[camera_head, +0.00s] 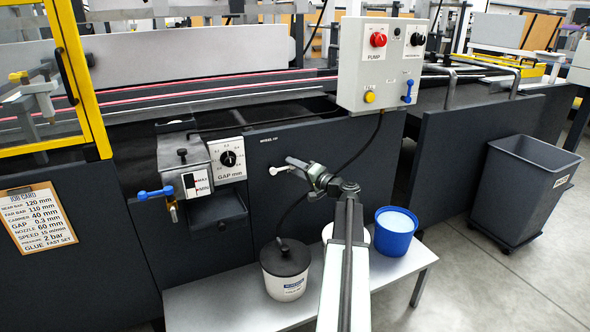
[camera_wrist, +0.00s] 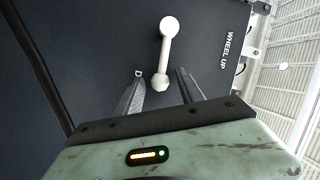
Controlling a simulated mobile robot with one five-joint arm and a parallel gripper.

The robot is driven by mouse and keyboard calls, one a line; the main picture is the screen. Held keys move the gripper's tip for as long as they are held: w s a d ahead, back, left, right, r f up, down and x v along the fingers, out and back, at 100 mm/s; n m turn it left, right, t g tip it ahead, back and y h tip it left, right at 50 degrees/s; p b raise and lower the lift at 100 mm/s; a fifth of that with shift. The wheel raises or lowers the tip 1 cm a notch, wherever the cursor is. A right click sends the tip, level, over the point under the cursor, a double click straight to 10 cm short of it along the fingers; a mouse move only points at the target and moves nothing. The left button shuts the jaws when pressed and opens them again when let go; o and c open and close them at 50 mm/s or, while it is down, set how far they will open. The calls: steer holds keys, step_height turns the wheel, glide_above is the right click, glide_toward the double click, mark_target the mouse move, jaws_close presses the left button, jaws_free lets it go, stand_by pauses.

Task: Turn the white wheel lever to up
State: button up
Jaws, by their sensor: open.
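The white wheel lever (camera_wrist: 166,52) sits on the dark machine panel. In the wrist view it is a short bar with a round knob at the top and a smaller rounded end at the bottom. Its lower end appears between my gripper's fingertips (camera_wrist: 160,74), with gaps on both sides; I cannot tell the depth between them. In the head view the lever (camera_head: 277,171) shows just left of my gripper (camera_head: 292,164), partly hidden by it. My gripper is open and holds nothing. A "WHEEL UP" label (camera_wrist: 229,49) is to the right in the wrist view; another label is mostly hidden by the left finger.
A gap dial unit (camera_head: 185,165) with a blue lever is left. A bench (camera_head: 215,300) below holds a lidded tub (camera_head: 286,272) and blue bucket (camera_head: 395,235).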

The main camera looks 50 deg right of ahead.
jaws_close()
stand_by(1.4)
